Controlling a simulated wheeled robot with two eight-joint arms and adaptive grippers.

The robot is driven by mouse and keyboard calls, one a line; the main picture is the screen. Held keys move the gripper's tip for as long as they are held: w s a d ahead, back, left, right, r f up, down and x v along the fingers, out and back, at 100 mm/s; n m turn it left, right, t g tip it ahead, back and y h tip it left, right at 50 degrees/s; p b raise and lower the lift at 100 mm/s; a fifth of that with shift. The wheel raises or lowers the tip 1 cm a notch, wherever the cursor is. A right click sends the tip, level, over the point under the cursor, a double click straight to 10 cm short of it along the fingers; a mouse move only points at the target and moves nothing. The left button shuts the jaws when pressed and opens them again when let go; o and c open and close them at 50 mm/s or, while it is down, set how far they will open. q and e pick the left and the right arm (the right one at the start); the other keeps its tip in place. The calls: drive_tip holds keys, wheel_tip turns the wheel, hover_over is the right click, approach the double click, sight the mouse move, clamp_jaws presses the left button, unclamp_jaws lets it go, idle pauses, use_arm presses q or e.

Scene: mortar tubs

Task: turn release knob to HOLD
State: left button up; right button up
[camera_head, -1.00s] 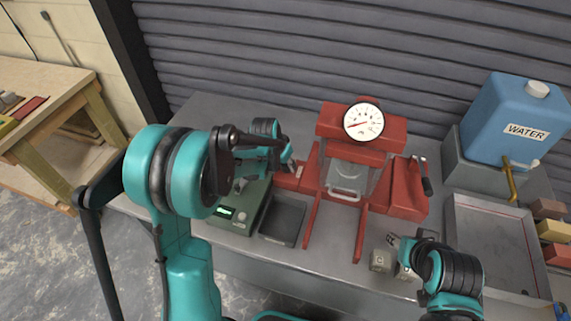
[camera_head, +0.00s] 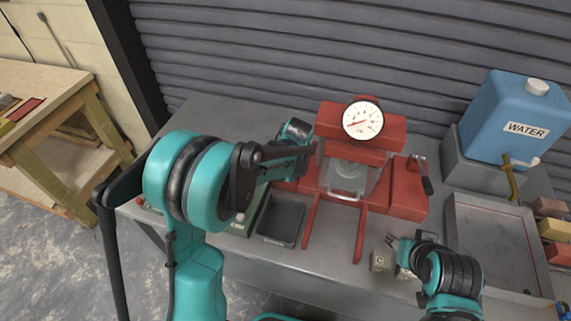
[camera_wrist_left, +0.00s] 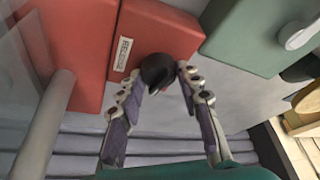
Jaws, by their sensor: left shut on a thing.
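The release knob (camera_wrist_left: 157,70) is a dark round knob on a red block (camera_wrist_left: 140,38) of the press, in the left wrist view. A white label with dark lettering sits beside it on the block. My left gripper (camera_wrist_left: 168,76) is shut on the knob, one finger on each side; the knob's pointing direction cannot be read. In the head view my left gripper (camera_head: 312,150) is at the left side of the red press (camera_head: 405,190), and my arm hides the knob there. My right gripper (camera_head: 393,241) is by small grey cubes (camera_head: 380,261); its opening is too small to tell.
A dial gauge (camera_head: 363,120) tops the press. A black tray (camera_head: 282,220) lies to its left. A grey metal tray (camera_head: 490,245), a blue water container (camera_head: 515,115) and several bricks stand at the right. A wooden bench (camera_head: 75,100) is at the far left.

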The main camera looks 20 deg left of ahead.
use_arm(q)
drive_tip(key=shift+n+y, duration=0.3)
drive_tip(key=shift+n, duration=0.7)
drive_tip(key=shift+g, duration=0.3)
drive_tip(key=o, duration=1.2)
drive_tip(key=shift+c, duration=0.2)
drive_tip(key=v, duration=1.2)
